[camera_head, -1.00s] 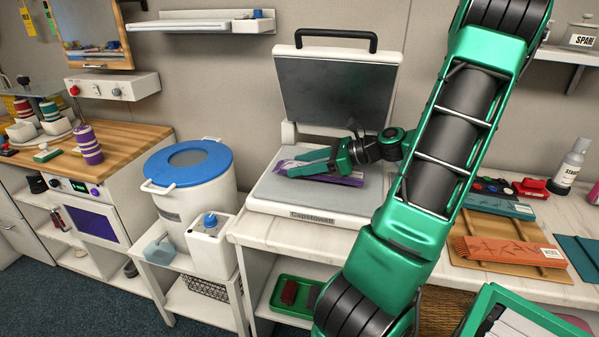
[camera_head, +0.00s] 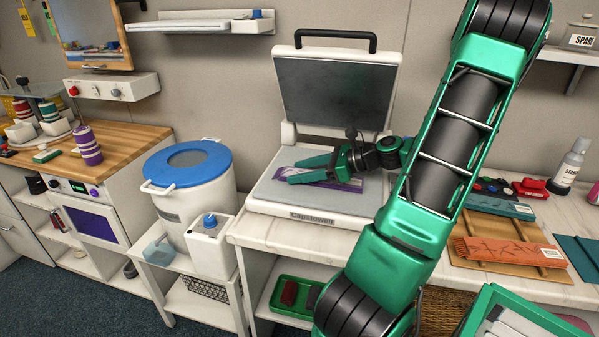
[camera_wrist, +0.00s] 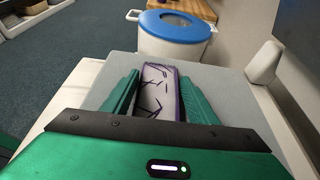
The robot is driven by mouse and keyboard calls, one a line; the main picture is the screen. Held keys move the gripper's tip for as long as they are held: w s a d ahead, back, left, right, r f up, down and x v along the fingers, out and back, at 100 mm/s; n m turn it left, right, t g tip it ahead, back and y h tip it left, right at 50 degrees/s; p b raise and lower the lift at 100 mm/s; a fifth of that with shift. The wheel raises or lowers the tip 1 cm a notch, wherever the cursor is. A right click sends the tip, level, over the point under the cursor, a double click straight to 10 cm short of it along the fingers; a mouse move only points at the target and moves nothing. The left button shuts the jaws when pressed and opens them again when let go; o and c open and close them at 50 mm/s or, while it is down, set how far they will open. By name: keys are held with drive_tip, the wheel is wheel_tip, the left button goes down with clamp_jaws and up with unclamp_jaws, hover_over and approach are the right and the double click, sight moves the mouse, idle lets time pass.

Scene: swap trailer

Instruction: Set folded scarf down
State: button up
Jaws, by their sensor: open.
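The folded scarf (camera_head: 290,180), purple with a pale patterned face, lies on the grey lower plate of the heat press (camera_head: 262,192). In the wrist view the scarf (camera_wrist: 158,88) shows its pale face with dark lines and purple edges, between the two green fingers. My gripper (camera_head: 300,170) is open around the scarf, low over the plate, with a gap beside the scarf in the wrist view (camera_wrist: 160,95). Part of the scarf is hidden behind the fingers and the gripper body. The press's upper plate (camera_head: 335,92) is raised.
A white bin with a blue lid (camera_head: 188,162) and a white jug (camera_head: 210,245) stand left of the press. Wooden boards with an orange folded cloth (camera_head: 510,250) lie on the counter to the right. A bottle (camera_head: 572,160) stands at the far right.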

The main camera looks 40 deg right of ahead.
drive_tip(key=shift+s+a+f, duration=0.15)
drive_tip(key=shift+a+f, duration=0.05)
drive_tip(key=shift+a, duration=0.1)
drive_tip(key=shift+r, duration=0.15)
drive_tip(key=v, duration=1.2)
drive_tip(key=shift+d+r, duration=0.15)
drive_tip(key=shift+r, duration=0.05)
